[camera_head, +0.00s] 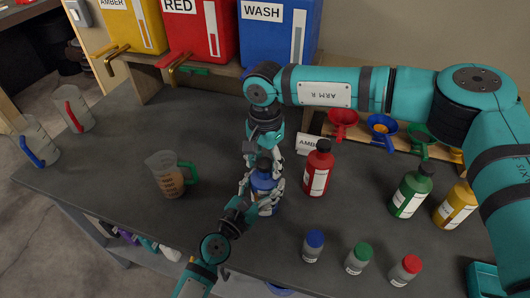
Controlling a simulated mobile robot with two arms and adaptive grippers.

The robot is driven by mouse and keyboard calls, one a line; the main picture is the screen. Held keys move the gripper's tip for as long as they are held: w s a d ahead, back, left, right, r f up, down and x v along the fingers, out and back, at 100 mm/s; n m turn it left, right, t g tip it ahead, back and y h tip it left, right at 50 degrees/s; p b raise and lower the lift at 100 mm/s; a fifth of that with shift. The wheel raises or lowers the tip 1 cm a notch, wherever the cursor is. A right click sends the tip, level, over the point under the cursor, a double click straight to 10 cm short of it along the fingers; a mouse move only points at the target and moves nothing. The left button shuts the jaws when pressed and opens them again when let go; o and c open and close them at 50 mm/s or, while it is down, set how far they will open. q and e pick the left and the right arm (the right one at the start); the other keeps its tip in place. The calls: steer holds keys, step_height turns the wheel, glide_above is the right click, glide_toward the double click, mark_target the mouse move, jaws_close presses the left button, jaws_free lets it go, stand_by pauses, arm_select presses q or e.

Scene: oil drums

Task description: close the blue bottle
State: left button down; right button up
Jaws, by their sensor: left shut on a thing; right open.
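The blue bottle (265,184) stands upright near the middle of the dark table, partly covered by my grippers. A dark shape that looks like its black cap (264,166) is at its top; whether it is seated or screwed tight I cannot tell. My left gripper (261,195) comes in from the lower left and is shut on the bottle's body. My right gripper (263,154) comes down from above, its open fingers close around the cap; contact is too small to tell.
A red bottle (318,170) stands close at the right. Green (411,194) and yellow (457,207) bottles are farther right. Small capped jars (312,248) stand in front. A measuring jug (167,175) is at the left. Funnels (382,128) sit in a rack behind.

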steer(key=shift+f, duration=0.1)
steer(key=shift+c, duration=0.4)
jaws_close()
steer(key=m, duration=0.5)
steer(key=shift+m, duration=0.4)
steer(key=m, duration=0.4)
steer(key=shift+m, duration=0.3)
steer(key=m, duration=0.6)
steer(key=shift+m, duration=0.3)
steer(key=m, duration=0.4)
steer(key=shift+m, duration=0.3)
